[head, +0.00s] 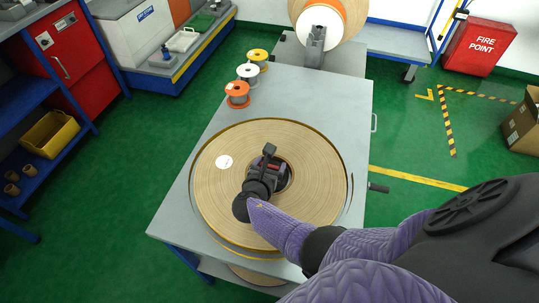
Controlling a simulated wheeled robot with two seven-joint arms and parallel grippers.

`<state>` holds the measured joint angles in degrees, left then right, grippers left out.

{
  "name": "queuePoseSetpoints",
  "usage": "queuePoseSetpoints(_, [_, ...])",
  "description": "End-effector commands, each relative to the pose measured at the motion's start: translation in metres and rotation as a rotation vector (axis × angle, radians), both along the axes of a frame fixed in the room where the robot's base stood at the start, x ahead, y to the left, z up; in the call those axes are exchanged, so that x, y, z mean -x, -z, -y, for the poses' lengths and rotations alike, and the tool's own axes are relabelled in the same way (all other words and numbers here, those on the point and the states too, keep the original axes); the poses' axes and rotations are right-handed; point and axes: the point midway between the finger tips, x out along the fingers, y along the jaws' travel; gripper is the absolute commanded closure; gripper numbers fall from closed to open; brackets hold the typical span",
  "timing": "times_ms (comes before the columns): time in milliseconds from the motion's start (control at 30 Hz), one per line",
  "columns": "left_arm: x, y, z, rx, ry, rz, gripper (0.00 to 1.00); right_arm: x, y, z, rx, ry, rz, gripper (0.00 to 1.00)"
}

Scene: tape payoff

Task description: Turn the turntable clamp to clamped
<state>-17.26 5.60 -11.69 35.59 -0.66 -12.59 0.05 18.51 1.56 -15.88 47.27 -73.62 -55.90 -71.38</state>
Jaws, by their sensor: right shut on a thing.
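The turntable (202,213) lies flat on the grey table and carries a large tan tape roll (300,142) with a round white label. My right gripper (273,160) is over the middle of the roll, its dark jaws shut on the clamp (284,175) at the hub. The jaws and wrist cover most of the clamp, so I cannot tell its turned position. My left gripper is not in view.
A cardboard box (524,125) stands at far right.

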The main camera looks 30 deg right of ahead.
Motion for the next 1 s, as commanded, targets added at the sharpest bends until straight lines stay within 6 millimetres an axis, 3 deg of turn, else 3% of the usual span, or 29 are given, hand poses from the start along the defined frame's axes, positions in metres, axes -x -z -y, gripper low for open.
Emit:
queuePoseSetpoints(367, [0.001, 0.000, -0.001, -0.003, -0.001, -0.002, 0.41, -0.001, -0.001, 0.000, 0.001, 0.005, 0.002, 0.77])
queuePoseSetpoints(400, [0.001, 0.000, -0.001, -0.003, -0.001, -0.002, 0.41, -0.001, -0.001, 0.000, 0.001, 0.005, 0.002, 0.16])
queuePoseSetpoints(500, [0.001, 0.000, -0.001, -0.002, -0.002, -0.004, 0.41, 0.000, -0.001, 0.000, 0.001, 0.005, 0.002, 0.00])
queuePoseSetpoints(767, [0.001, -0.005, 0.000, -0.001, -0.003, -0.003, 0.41, 0.003, -0.005, -0.005, -0.001, 0.003, 0.001, 0.00])
queuePoseSetpoints(1000, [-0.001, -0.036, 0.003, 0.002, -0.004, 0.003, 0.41, 0.038, -0.031, -0.046, -0.002, 0.002, 0.001, 0.00])
